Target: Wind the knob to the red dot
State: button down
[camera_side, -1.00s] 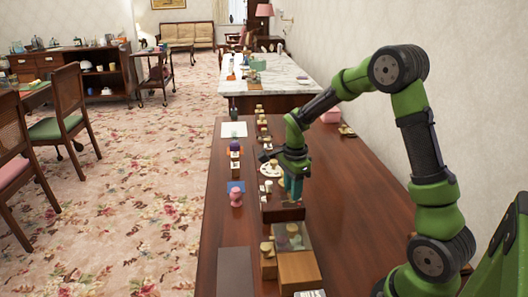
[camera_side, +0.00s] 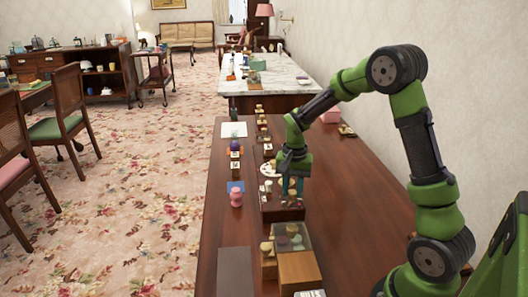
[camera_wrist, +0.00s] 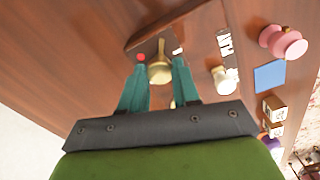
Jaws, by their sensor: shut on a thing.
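A brass knob (camera_wrist: 159,73) shows in the wrist view between the teal fingertips of my gripper (camera_wrist: 159,67), which is shut on it. A narrow part of the knob points up in that picture. The red dot (camera_wrist: 141,57) is a small spot just up and left of the knob's round body, apart from its narrow part. In the side view my gripper (camera_side: 292,188) reaches down over a dark base (camera_side: 282,215) on the long wooden table. The knob and the dot cannot be made out clearly there.
A pink object (camera_side: 236,198) and a blue square (camera_side: 236,186) lie left of my gripper. A glass-topped box (camera_side: 294,240) stands in front of it. A cream knob-like piece (camera_wrist: 222,80) is close by in the wrist view.

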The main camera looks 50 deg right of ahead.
aim_at(292, 192)
jog(key=n, duration=0.4)
jog(key=shift+n, duration=0.3)
jog(key=n, duration=0.3)
jog(key=shift+n, duration=0.3)
jog(key=n, duration=0.4)
jog(key=shift+r+n, duration=0.1)
jog(key=shift+n, duration=2)
jog(key=c, duration=0.8)
grip_release()
notch_tip(292, 192, up, 17)
jog(key=shift+f, duration=0.1)
